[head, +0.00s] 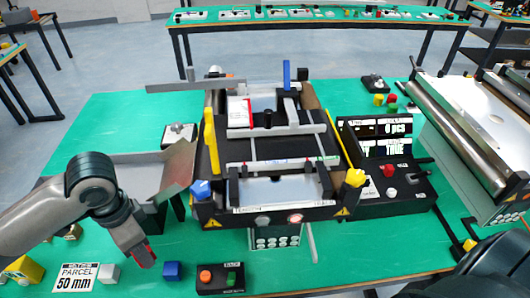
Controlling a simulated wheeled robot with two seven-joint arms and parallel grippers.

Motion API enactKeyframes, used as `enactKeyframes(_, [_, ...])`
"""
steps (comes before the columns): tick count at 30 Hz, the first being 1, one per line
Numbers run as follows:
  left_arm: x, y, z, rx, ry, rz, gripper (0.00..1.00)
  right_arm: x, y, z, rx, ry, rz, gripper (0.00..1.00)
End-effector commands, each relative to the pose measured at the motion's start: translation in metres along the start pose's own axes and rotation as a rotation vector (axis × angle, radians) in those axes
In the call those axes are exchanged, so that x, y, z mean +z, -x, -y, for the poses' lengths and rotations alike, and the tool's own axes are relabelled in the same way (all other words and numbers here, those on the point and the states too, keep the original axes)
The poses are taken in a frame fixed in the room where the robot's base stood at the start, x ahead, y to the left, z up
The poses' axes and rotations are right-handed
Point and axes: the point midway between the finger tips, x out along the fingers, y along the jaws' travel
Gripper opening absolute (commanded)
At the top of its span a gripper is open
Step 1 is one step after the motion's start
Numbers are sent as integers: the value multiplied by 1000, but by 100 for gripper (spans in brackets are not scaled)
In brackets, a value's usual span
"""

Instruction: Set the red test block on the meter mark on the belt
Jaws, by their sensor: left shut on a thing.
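My left gripper (138,246) points down at the lower left, above the green tabletop. It is shut on the dark red test block (145,257), of which only a part shows below the fingers. The small conveyor with the dark belt (232,152) stands at the middle of the table, to the right of and beyond the gripper. Thin pale lines cross the belt, but I cannot tell which is the meter mark. My right gripper is not in view; a dark part of my right arm shows at the lower right.
A button box (220,279) stands at the front. A grey metal chute (178,168) rises left of the conveyor. A control box (388,190) and a larger roller conveyor (470,125) stand right.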

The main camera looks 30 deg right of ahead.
Motion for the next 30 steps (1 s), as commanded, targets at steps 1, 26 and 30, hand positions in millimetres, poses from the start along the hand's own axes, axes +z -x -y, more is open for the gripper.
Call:
enactKeyframes(1, [10,4,4,-4,92,0,8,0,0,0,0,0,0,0])
enactKeyframes(26, [106,48,20,5,1248,-2,8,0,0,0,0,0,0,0])
enactKeyframes(30, [106,48,20,5,1251,-2,8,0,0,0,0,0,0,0])
